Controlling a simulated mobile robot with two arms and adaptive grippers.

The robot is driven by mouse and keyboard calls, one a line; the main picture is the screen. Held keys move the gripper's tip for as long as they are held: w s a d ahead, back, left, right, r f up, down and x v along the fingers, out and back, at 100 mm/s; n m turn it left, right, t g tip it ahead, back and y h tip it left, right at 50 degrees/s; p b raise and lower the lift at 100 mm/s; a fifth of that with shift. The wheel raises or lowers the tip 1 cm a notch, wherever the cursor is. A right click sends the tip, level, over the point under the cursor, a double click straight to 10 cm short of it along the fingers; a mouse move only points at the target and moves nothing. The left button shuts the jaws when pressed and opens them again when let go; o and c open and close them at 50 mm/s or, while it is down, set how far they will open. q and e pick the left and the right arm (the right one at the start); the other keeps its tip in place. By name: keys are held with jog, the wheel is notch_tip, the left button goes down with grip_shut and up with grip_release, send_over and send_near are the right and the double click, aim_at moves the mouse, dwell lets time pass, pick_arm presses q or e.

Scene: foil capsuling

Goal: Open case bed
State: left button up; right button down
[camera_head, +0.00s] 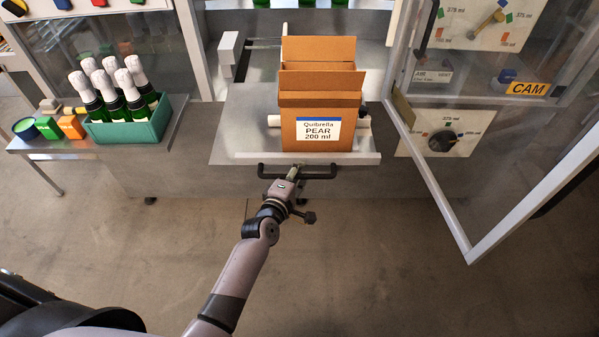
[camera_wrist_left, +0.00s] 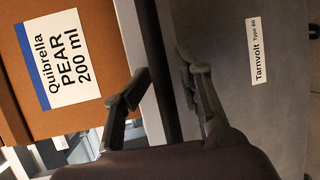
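The case bed (camera_head: 245,118) is a grey metal slide with a pale front lip and a dark bar handle (camera_head: 325,175) along its front. An open-topped brown carton (camera_head: 290,112) labelled "Quibrella PEAR 200 ml" stands on it; the label also shows in the left wrist view (camera_wrist_left: 68,58). My left gripper (camera_head: 296,172) is at the handle's middle. In the left wrist view its two fingers (camera_wrist_left: 168,85) stand apart, one on each side of the dark handle bar (camera_wrist_left: 158,50), with gaps seeming to show beside it. My right gripper is not in view.
A green crate (camera_head: 130,133) of foil-topped bottles stands on a side shelf at left, beside small coloured blocks (camera_head: 70,127). A framed glass door (camera_head: 440,190) stands open at right, near a dial panel (camera_head: 470,132). The floor in front is clear.

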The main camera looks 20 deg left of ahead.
pick_arm(q)
jog(key=shift+a, duration=0.1)
jog(key=v, duration=1.2)
jog(key=shift+f, duration=0.1)
jog(key=s+d+f+m+g, duration=0.1)
jog(key=s+f+m+g, duration=0.55)
jog(key=f, duration=0.95)
jog(key=s+f+m+g, duration=0.2)
jog(key=s+f+m, duration=0.2)
jog(key=s+f, duration=0.8)
jog(key=s+a+f+m+g+y, duration=0.1)
jog(key=s+a+f+m+g, duration=0.2)
jog(key=s+f, duration=0.5)
jog(key=s+a+f+m+g+y, duration=0.1)
jog(key=s+a+f+m+g, duration=0.2)
jog(key=s, duration=1)
notch_tip(320, 180, down, 6)
jog(key=a+m, duration=0.1)
jog(key=m, duration=0.2)
jog(key=shift+s+r, duration=0.15)
